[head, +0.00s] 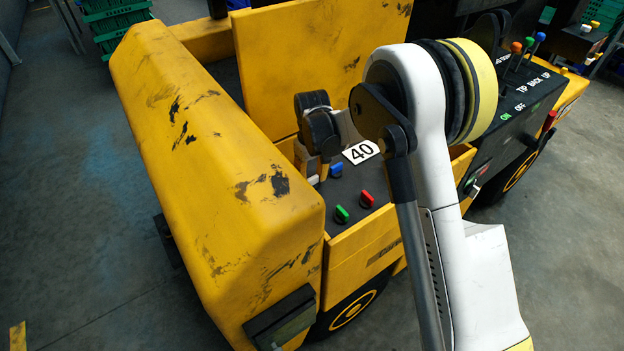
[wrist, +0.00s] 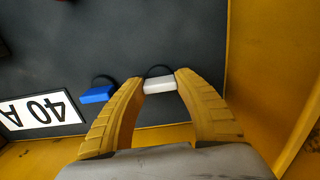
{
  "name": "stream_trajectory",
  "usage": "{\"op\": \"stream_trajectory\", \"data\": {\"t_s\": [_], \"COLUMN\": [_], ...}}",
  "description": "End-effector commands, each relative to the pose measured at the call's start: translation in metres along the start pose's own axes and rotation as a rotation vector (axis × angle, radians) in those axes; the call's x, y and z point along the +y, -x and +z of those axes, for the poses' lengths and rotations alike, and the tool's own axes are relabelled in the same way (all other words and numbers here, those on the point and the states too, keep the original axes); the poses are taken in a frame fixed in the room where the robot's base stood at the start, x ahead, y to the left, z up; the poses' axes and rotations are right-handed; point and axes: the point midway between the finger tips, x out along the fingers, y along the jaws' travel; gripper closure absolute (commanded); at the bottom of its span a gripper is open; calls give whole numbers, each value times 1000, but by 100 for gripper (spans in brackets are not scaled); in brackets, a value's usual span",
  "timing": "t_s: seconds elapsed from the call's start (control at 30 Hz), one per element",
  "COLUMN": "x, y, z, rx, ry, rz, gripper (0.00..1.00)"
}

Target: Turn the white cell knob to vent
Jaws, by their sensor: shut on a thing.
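The white cell knob (wrist: 160,84) sits on a dark panel (wrist: 200,35) in the wrist view, between the tips of my gripper (wrist: 161,83). The yellow fingers are shut on it, one at each end. In the head view the white knob (head: 313,180) shows only as a small pale piece beside my gripper (head: 323,172), which reaches down to the panel from above. The fingers and wrist hide most of it there. No vent marking can be read in either view.
A blue knob (wrist: 96,94) stands close beside the white one. Green (head: 341,214) and red (head: 366,199) knobs stand nearer on the panel. A "40 A" label (wrist: 40,110) lies past the blue knob. Yellow walls (wrist: 275,60) border the panel closely.

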Motion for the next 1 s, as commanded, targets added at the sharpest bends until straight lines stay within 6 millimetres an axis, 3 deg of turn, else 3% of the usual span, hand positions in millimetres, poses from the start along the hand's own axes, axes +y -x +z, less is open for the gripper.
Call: {"op": "stream_trajectory", "data": {"t_s": [0.07, 0.1, 0.17, 0.2, 0.57, 1.0], "x": [0, 0, 0, 0, 0, 0], "y": [0, 0, 0, 0, 6, 94], "z": [0, 0, 0, 0, 0, 0], "rx": [-1, -1, -1, -1, 0, 0], "ry": [0, 0, 0, 0, -1, 0], "rz": [0, 0, 0, 0, 0, 0], "gripper": [92, 59, 41, 39, 39, 39]}}
